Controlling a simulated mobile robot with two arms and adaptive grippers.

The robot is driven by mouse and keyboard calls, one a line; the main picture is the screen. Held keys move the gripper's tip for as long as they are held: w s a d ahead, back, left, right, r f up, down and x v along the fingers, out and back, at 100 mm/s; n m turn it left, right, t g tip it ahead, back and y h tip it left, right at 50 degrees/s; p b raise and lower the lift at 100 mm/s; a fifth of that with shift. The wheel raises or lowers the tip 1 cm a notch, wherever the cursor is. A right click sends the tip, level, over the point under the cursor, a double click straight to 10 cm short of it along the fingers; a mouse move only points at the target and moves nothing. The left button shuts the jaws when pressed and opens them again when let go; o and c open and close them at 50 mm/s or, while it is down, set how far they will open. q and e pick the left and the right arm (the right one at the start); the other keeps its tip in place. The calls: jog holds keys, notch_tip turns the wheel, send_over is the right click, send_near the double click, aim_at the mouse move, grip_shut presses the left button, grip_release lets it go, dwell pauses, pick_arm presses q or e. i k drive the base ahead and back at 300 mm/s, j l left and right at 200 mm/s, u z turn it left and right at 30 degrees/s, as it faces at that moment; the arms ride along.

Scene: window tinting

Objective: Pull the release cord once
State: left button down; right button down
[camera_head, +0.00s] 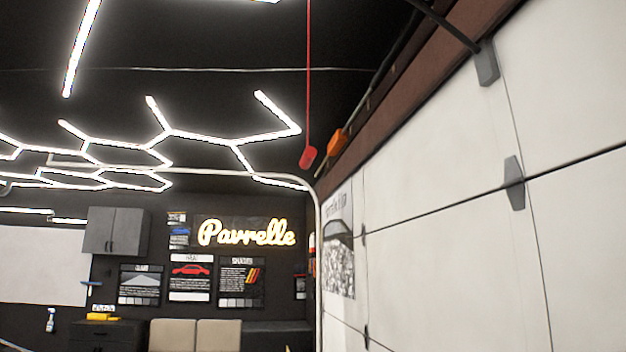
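The red release cord (308,80) hangs straight down from the top edge of the head view, right at the middle. A red handle (307,157) is at its lower end, slightly tilted, high up near the top of the white panelled garage door (440,190). Neither of my grippers shows in this view, and nothing is seen touching the cord or handle.
A pale curved rail (230,175) runs below the handle and bends down beside the door. An orange box (337,141) sits right of the handle. Grey cabinets (116,231), posters (190,278) and beige seats (195,335) are at the back wall.

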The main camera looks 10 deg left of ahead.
aim_at(310, 153)
jog(key=i+l, duration=0.1)
jog(key=i, duration=0.4)
jog(key=i+l, duration=0.1)
jog(key=i, duration=0.35)
